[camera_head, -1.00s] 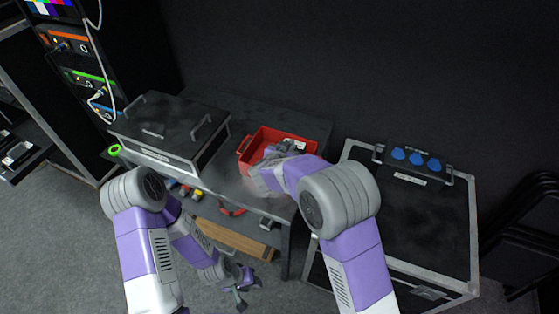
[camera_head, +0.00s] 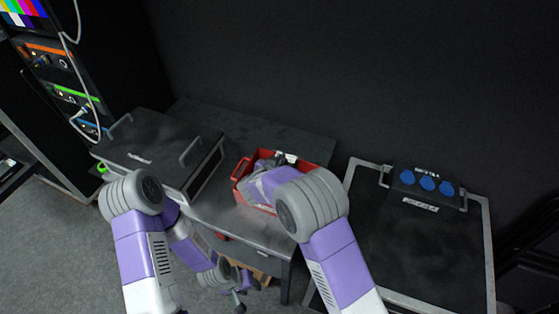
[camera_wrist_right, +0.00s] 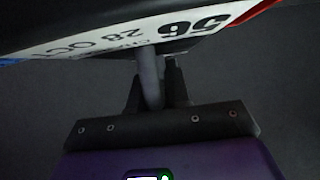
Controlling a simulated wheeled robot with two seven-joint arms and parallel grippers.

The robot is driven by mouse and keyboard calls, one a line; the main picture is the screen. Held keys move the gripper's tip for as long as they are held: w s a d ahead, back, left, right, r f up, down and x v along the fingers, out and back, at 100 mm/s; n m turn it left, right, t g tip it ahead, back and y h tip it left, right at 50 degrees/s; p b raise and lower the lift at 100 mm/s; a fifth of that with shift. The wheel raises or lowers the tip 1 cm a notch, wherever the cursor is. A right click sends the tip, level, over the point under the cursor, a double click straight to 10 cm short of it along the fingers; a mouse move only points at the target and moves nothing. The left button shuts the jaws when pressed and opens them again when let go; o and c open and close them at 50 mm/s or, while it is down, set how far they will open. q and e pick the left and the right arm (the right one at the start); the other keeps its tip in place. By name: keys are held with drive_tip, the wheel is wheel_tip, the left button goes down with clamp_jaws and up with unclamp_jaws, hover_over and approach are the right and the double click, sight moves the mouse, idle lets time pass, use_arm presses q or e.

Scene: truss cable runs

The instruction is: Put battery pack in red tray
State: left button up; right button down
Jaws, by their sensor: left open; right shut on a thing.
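The red tray (camera_head: 241,187) sits on the dark table, partly hidden by my right arm. My right gripper (camera_head: 262,178) is over the tray. In the right wrist view my right gripper (camera_wrist_right: 160,78) is shut on a dark thing with a white printed label, which I take as the battery pack (camera_wrist_right: 115,42). A strip of red shows beyond it at the top right. Whether the pack touches the tray floor cannot be told. My left gripper (camera_head: 240,296) is open and empty, low in front of the table.
A black case (camera_head: 155,150) with handles stands left of the tray. At the right is a larger case (camera_head: 405,235) with a panel of blue sockets (camera_head: 427,182). A rack with cables (camera_head: 70,85) stands at the far left. A dark wall closes off the back.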

drive_tip(key=shift+w+f+b, duration=0.15)
drive_tip(key=shift+f+b, duration=0.35)
drive_tip(key=shift+f, duration=1.45)
drive_tip(key=shift+f, duration=0.15)
drive_tip(key=c, duration=1.1)
unclamp_jaws()
drive_tip(key=shift+f, duration=0.15)
drive_tip(key=shift+s+r, duration=0.25)
drive_tip(key=shift+s, duration=0.05)
drive_tip(key=p+v, duration=0.2)
drive_tip(key=v, duration=0.9)
drive_tip(key=shift+s, duration=0.3)
drive_tip(key=shift+r, duration=0.1)
